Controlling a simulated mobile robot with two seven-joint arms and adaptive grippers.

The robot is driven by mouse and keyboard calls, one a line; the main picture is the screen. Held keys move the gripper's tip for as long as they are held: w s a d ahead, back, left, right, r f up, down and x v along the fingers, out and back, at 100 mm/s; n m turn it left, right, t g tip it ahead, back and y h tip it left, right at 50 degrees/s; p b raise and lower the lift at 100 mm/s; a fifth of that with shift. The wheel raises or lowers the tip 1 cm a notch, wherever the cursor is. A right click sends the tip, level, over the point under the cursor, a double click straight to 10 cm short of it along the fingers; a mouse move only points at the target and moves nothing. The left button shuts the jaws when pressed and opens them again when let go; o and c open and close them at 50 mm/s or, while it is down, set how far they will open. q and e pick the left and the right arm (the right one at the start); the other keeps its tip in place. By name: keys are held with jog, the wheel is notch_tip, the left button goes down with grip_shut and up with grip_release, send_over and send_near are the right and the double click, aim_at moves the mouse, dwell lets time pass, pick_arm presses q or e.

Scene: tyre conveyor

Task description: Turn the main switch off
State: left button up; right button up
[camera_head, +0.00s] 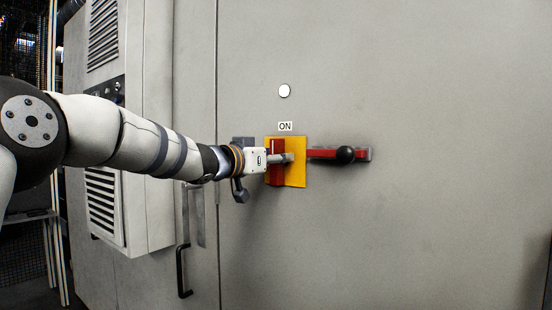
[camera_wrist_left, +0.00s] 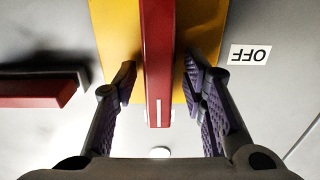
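The main switch has a red upright handle (camera_head: 276,176) on a yellow plate (camera_head: 297,178), below a white "ON" label (camera_head: 285,126). In the left wrist view the red handle (camera_wrist_left: 158,50) runs between my fingers and has a white line near its end. An upside-down "OFF" label (camera_wrist_left: 249,54) lies to its right there. My left gripper (camera_head: 286,158) is at the switch. In the left wrist view my left gripper (camera_wrist_left: 158,80) is open, with one finger on each side of the handle and a visible gap on both sides. My right gripper is not in view.
A white round disc (camera_head: 284,91) is above the label. A black door handle (camera_head: 182,270) is lower left. The grey panel further right is clear.

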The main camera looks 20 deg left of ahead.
pick_arm(q)
jog(key=shift+w+d, duration=0.1)
grip_shut()
jog(key=shift+m, duration=0.3)
jog(key=m, duration=0.3)
jog(key=shift+d+m, duration=0.2)
jog(key=shift+m, duration=0.2)
jog(key=m, duration=0.5)
jog(key=shift+d+f, duration=0.2)
jog(key=shift+d, duration=0.05)
jog(key=m, duration=0.4)
jog(key=shift+f+m, duration=0.2)
jog(key=shift+m, duration=0.2)
jog(key=shift+s+f+m, duration=0.1)
jog(key=shift+m, duration=0.8)
jog(key=shift+s+f+m, duration=0.1)
jog(key=shift+m, duration=0.8)
